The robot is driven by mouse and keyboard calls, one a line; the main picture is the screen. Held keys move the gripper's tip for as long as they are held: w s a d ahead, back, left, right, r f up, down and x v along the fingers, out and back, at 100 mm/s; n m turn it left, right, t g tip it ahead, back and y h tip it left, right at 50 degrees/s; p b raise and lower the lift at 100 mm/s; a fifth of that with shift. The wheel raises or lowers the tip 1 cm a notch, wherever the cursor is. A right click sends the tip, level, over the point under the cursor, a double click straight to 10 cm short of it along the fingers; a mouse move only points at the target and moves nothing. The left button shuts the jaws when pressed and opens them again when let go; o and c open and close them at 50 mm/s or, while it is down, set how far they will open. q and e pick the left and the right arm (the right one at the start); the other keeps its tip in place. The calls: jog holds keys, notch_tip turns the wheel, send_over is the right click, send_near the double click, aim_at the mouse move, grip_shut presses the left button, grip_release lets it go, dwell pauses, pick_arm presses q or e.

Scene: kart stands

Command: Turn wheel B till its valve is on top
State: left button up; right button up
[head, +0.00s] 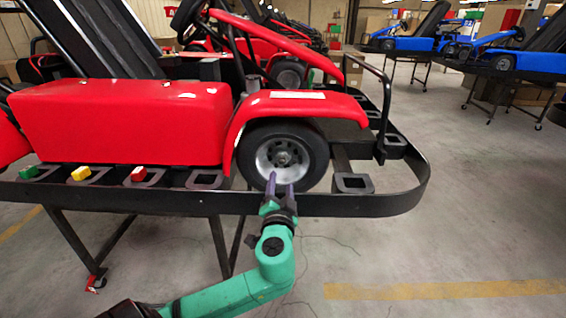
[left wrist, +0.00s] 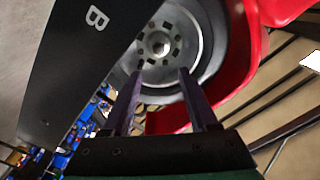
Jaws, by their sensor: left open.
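Wheel B (head: 305,140), a black tyre with a silver rim and dark holes, sits under the red front fender in the head view. It also fills the upper middle of the left wrist view (left wrist: 165,22), beside a black plate (left wrist: 65,45) marked with a white B. I cannot make out its valve. My left gripper (head: 279,187) is open and empty, its purple fingers pointing at the lower part of the wheel. In the left wrist view the two fingers (left wrist: 160,73) stand apart below the hub; I cannot tell if they touch the wheel. My right gripper is out of view.
The red kart (head: 120,122) rests on a black stand whose rail (head: 395,203) runs in front of the wheel. Blue karts (head: 405,44) stand behind at the right. The floor at front right is clear.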

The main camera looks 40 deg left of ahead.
aim_at(283, 161)
pick_arm(q)
jog(key=p+x, duration=0.1)
jog(key=x, duration=1.2)
jog(key=shift+w+a+f, duration=0.1)
jog(key=shift+w, duration=0.1)
grip_shut()
